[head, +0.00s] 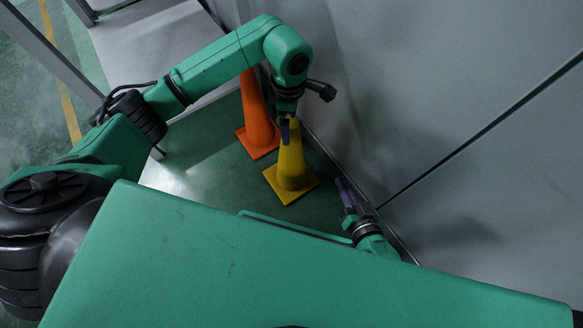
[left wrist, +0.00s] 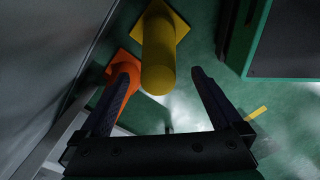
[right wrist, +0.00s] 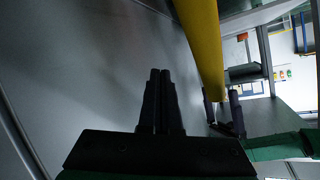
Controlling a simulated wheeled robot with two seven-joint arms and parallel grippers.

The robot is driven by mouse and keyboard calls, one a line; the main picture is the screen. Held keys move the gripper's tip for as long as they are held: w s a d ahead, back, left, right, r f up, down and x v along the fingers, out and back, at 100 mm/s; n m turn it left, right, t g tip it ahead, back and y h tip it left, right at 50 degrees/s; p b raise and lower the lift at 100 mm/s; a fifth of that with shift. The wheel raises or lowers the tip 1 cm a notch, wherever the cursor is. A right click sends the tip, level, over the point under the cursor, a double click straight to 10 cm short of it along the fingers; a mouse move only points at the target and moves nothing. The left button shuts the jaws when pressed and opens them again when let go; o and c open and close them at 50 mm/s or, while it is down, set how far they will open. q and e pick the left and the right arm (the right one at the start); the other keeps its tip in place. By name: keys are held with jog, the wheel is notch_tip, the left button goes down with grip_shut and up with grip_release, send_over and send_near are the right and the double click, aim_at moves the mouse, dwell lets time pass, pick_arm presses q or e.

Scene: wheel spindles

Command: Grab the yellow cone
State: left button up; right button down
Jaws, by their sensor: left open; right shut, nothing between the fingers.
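The yellow cone (head: 292,172) stands upright on its square base on the green floor. My left gripper (head: 287,128) is at the cone's top in the head view. In the left wrist view its open fingers (left wrist: 161,78) spread to either side of the yellow cone (left wrist: 158,60), whose rounded tip points towards the palm. I cannot tell whether either finger touches it. My right gripper (head: 344,192) is shut and empty, to the right of the cone and apart from it. The right wrist view shows its closed fingers (right wrist: 160,100) left of the yellow cone (right wrist: 205,45).
An orange cone (head: 257,112) stands close behind and left of the yellow one; it also shows in the left wrist view (left wrist: 122,65). A grey wall (head: 430,110) rises close on the right. Open green floor (head: 195,150) lies to the left.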

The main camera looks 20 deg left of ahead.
pick_arm(q)
notch_tip(320, 180, down, 3)
jog(key=shift+d+b, duration=0.15)
jog(key=shift+b, duration=0.6)
notch_tip(320, 180, down, 2)
jog(key=shift+w+f+b, duration=0.1)
jog(key=shift+b, duration=0.35)
grip_shut()
pick_arm(e)
jog(key=w+r+t, duration=0.4)
jog(key=w+r, duration=0.4)
jog(key=r, duration=0.1)
jog(key=shift+w+d+r+t+y, duration=0.3)
jog(key=shift+w+r, duration=0.05)
jog(key=shift+w, duration=0.05)
